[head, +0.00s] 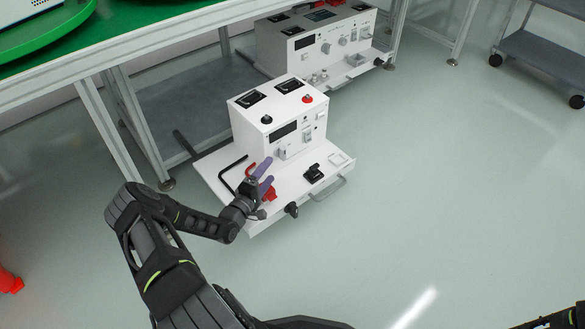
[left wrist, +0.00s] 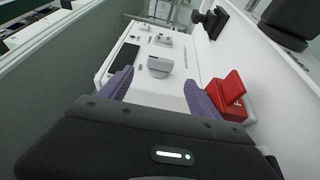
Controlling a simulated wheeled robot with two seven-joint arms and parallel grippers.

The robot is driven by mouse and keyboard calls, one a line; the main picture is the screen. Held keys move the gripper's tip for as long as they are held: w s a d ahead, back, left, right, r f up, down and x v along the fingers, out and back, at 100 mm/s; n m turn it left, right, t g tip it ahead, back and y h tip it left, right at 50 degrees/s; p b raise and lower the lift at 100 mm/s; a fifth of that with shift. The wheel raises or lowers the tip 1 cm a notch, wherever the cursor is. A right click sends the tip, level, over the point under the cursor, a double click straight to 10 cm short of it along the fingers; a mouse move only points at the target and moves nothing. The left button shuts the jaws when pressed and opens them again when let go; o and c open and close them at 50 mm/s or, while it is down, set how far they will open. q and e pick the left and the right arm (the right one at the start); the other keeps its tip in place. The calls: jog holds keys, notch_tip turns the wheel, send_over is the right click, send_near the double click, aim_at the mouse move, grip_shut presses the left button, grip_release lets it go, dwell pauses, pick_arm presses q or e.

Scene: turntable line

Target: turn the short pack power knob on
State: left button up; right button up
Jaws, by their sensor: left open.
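The nearer white pack (head: 262,145) stands on a white pull-out shelf, with a dark display and several controls on its front panel. A light grey knob (head: 282,154) sits below the display; I take it for the power knob, though I cannot read its label. In the left wrist view the grey knob (left wrist: 160,66) sticks out of the white panel, ahead of the fingers and roughly between them. My left gripper (head: 265,177) has purple fingers spread apart, empty, a little short of the knob. It also shows in the left wrist view (left wrist: 158,92).
A red block-shaped part (left wrist: 230,95) is close beside the right finger; it also shows on the shelf (head: 269,193). A black lever (head: 234,169) and a black clamp (head: 314,173) are nearby. A longer white pack (head: 330,45) stands behind.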

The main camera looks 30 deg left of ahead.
aim_at(281, 155)
pick_arm(q)
jog(key=w+b, duration=0.1)
jog(key=w, duration=0.3)
jog(key=w+b, duration=0.1)
jog(key=w, duration=0.2)
jog(key=shift+a+f+b, duration=0.1)
jog(key=shift+a+b, duration=0.2)
jog(key=shift+b, duration=0.05)
jog(key=shift+w+a, duration=0.1)
jog(key=shift+w, duration=0.3)
jog(key=shift+c, duration=0.3)
jog(key=c, duration=1.3)
jog(key=shift+r, duration=0.2)
